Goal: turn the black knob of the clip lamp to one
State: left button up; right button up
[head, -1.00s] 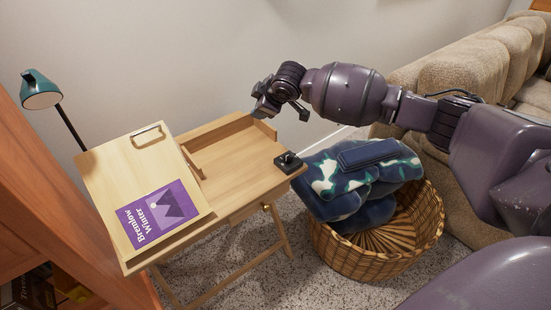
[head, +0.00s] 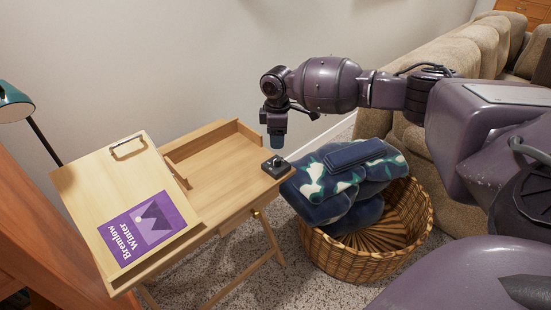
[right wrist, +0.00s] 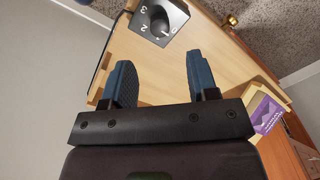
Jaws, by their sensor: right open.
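The black knob (right wrist: 160,24) sits on a small dark box (head: 277,167) at the right front corner of the wooden desk. In the right wrist view the digits 2 and 3 show on the box's face, and another mark that may be a 0. I cannot surely read which digit the knob points to. The clip lamp (head: 13,102) has a green shade and stands at the left edge of the head view. My right gripper (head: 277,141) points down, just above and behind the box. Its blue fingers (right wrist: 159,75) are apart and empty, not touching the knob. My left gripper is out of view.
The desk (head: 215,168) has a raised sloping board (head: 100,175) carrying a purple book (head: 143,228). A wicker basket (head: 365,258) with folded blankets (head: 335,190) stands close to the desk's right. A beige sofa (head: 450,58) is behind it. The desk's flat part is mostly clear.

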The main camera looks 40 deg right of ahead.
aim_at(277, 158)
notch_tip(277, 158, down, 4)
jog(key=shift+b, duration=0.4)
notch_tip(277, 158, down, 4)
jog(key=shift+r+b, duration=0.25)
jog(key=shift+b, duration=0.2)
jog(key=shift+f, duration=0.5)
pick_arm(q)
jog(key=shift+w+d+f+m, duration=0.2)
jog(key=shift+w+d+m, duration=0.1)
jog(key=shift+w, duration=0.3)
pick_arm(e)
jog(key=c, duration=0.9)
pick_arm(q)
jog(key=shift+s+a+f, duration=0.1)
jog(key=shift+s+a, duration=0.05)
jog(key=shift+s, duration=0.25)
